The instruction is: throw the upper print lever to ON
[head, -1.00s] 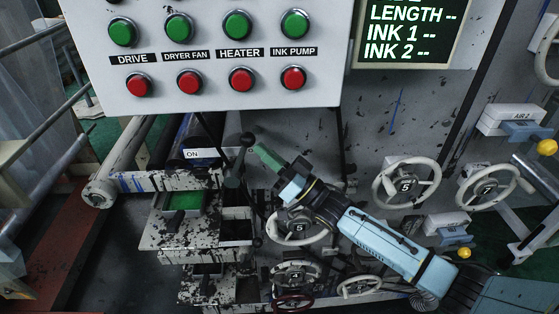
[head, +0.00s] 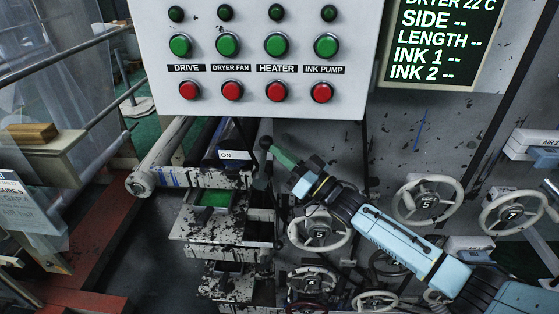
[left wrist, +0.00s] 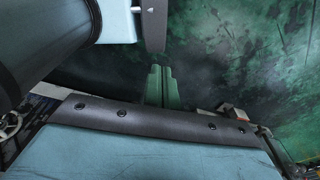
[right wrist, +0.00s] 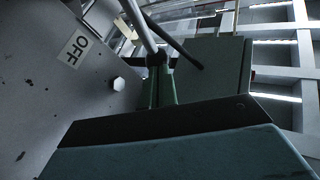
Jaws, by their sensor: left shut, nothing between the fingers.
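The upper print lever (head: 266,143) shows in the head view as a dark ball knob on a stalk. It stands to the right of a white ON plate (head: 226,155), below the button panel. My right gripper (head: 274,151) has its green fingertips right at the knob. In the right wrist view the fingers (right wrist: 162,88) reach to a dark end of a metal rod; whether they grip it is unclear. A white OFF plate (right wrist: 76,48) is on the wall at left there. My left gripper (left wrist: 161,88) is shut and empty over green floor, outside the head view.
The button panel (head: 260,108) hangs just above the lever. Several handwheels, one being the pale wheel 5 (head: 319,234), crowd the space below and right of my right arm. A roller (head: 170,158) lies at left.

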